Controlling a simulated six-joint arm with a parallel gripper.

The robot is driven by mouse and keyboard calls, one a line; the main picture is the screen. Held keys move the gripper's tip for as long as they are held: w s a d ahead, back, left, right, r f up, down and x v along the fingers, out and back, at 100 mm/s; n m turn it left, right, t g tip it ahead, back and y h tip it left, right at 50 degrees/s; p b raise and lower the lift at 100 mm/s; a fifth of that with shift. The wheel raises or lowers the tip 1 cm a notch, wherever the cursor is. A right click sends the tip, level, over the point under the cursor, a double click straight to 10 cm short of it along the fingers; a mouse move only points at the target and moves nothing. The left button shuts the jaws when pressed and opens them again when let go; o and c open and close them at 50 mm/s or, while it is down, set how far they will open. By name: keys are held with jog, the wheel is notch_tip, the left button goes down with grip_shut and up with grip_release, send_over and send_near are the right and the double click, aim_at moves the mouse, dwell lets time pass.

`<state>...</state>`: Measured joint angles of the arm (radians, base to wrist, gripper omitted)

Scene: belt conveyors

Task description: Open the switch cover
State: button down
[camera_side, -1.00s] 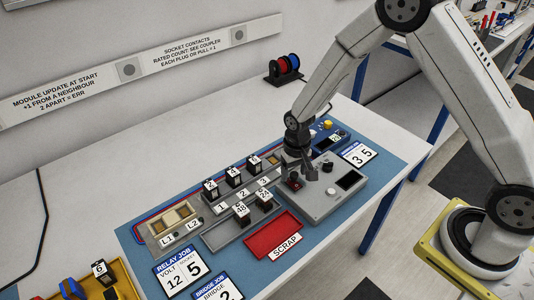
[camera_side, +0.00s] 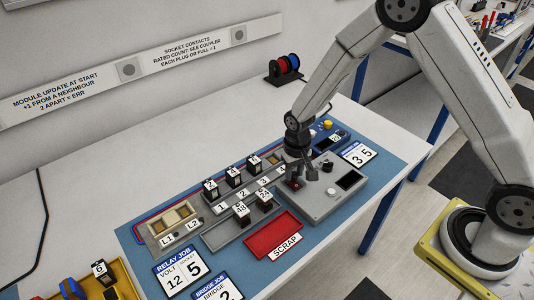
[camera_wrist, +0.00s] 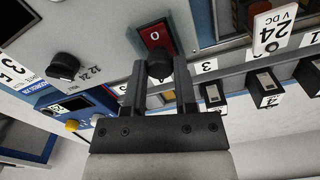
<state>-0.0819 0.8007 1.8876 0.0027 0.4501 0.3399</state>
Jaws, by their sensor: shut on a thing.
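A red switch plate marked 0 (camera_wrist: 154,36) shows at the top middle of the wrist view, with a black rounded knob (camera_wrist: 160,64) in front of it. Its red patch also shows on the grey control box in the side view (camera_side: 295,184). I cannot tell whether the knob belongs to a cover or to the switch itself. My gripper (camera_wrist: 159,84) has one finger on each side of the knob and is shut on it. In the side view my gripper (camera_side: 304,178) points down at the left part of the box, hiding some of the switch.
The grey control box (camera_side: 326,204) also has a black dial (camera_wrist: 63,66) and a dark screen (camera_side: 350,179). Several labelled modules stand in rows to the left. A red scrap tray (camera_side: 270,236) lies in front. Bare table lies behind the blue mat (camera_side: 135,238).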

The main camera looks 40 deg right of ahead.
aim_at(311, 199)
jog(key=shift+s, duration=0.1)
dwell(0.7)
jog(key=shift+s, duration=3.45)
jog(key=shift+c, duration=2)
grip_release()
jog(key=shift+r, duration=0.1)
notch_tip(311, 199, up, 8)
jog(key=shift+f, duration=0.2)
